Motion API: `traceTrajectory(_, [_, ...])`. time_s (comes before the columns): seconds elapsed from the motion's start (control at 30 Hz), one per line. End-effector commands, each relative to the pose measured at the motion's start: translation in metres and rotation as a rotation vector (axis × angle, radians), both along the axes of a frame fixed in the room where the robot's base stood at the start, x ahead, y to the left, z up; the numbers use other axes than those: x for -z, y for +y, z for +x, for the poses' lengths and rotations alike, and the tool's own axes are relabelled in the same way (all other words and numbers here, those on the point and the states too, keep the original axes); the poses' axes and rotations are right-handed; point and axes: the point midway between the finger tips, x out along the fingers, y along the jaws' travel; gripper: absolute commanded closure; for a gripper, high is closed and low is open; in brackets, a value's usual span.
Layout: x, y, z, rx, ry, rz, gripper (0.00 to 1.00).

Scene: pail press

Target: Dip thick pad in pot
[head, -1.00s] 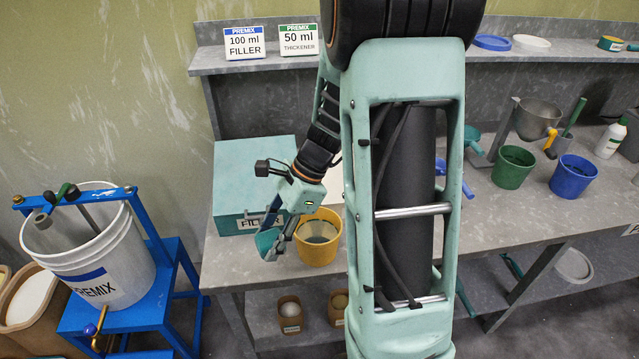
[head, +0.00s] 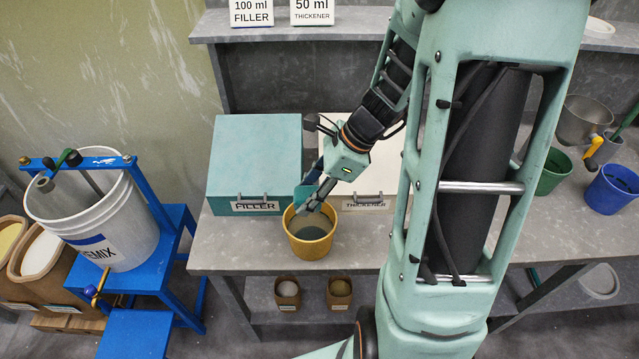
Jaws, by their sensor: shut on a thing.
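The yellow pot (head: 308,247) stands near the front edge of the grey bench, with a grey-green content inside. My gripper (head: 318,193) points down and left over the pot's far rim. It is shut on a small teal piece (head: 303,196), which overlaps the pot's opening. The fingers hide part of this piece, and I cannot tell whether it is the thick pad or whether it touches the content.
A teal FILLER box (head: 253,155) and a white THICKENER box (head: 382,165) stand behind the pot. The PREMIX pail (head: 120,240) sits on a blue press stand at left. Green (head: 552,172) and blue (head: 611,190) pots stand right. My arm hides the middle bench.

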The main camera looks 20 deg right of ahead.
Motion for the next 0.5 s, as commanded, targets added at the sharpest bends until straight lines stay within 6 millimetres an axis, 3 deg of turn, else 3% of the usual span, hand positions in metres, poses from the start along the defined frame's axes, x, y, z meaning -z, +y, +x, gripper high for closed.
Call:
traceTrajectory(0.27, [0.004, 0.000, 0.000, -0.001, 0.000, 0.001, 0.80])
traceTrajectory(0.5, [0.022, 0.000, -0.001, 0.000, 0.002, 0.002, 0.80])
